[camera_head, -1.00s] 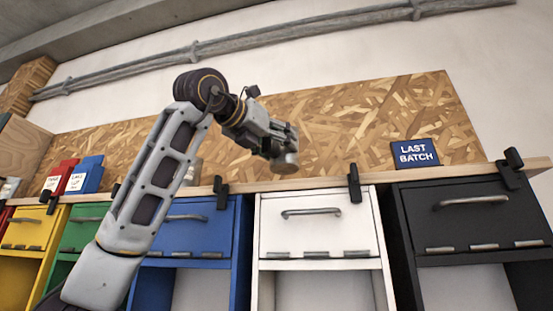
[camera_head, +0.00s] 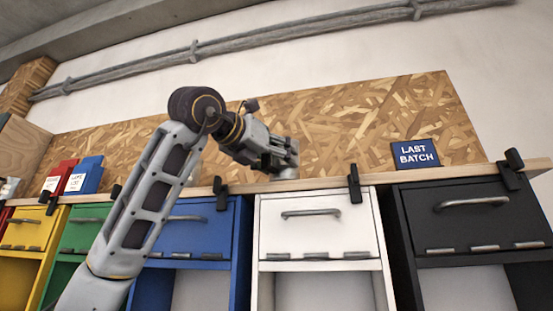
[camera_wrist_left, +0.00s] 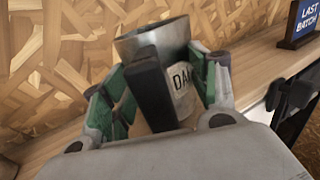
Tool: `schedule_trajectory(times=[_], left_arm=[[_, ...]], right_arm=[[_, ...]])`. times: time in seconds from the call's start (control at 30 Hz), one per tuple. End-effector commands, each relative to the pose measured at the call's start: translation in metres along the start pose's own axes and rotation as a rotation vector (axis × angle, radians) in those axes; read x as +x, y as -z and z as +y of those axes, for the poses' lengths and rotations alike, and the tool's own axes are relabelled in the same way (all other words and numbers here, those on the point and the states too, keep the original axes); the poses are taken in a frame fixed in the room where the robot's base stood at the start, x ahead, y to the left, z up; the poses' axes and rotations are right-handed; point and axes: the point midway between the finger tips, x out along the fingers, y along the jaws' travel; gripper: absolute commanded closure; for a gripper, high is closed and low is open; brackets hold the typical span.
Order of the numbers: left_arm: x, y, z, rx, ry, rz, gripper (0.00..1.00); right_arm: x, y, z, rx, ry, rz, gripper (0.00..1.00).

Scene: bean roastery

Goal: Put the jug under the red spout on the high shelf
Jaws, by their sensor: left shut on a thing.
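The jug (camera_wrist_left: 176,45) is a grey metal vessel with a black handle and a pale label whose text starts "DA". My left gripper (camera_wrist_left: 168,82) is shut on it, one green-padded finger on each side. The jug looks close to the wooden shelf, but I cannot tell whether it touches. In the head view my left gripper (camera_head: 284,158) is above the shelf's front edge (camera_head: 300,184), over the white cabinet, and the jug is mostly hidden there. I cannot make out a red spout. My right gripper is out of view.
Red (camera_head: 62,174) and blue (camera_head: 88,175) labelled items stand on the shelf at left. A "LAST BATCH" sign (camera_head: 415,154) stands at right. Black clamps (camera_head: 355,183) stick up along the edge. Chipboard (camera_head: 350,120) backs the shelf. Shelf between gripper and sign looks clear.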

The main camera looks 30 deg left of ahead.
Motion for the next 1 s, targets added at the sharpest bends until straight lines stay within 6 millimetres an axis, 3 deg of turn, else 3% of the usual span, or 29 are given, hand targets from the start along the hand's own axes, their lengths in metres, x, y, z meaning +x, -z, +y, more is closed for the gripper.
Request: schedule_trajectory(times=[0.57,0.6,0.77,1.0], left_arm=[[-0.0004,0.0063,-0.0003,0.000,0.000,-0.001,0.79],[-0.0001,0.0063,-0.0003,0.000,0.000,0.000,0.37],[-0.0001,0.0059,-0.0002,0.000,0.000,0.000,0.18],[-0.0001,0.0058,-0.0002,0.000,0.000,0.000,0.18]], right_arm=[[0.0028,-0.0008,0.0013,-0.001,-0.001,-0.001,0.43],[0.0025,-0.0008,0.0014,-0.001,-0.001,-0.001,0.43],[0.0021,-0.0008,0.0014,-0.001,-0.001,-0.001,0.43],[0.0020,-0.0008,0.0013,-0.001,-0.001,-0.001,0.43]])
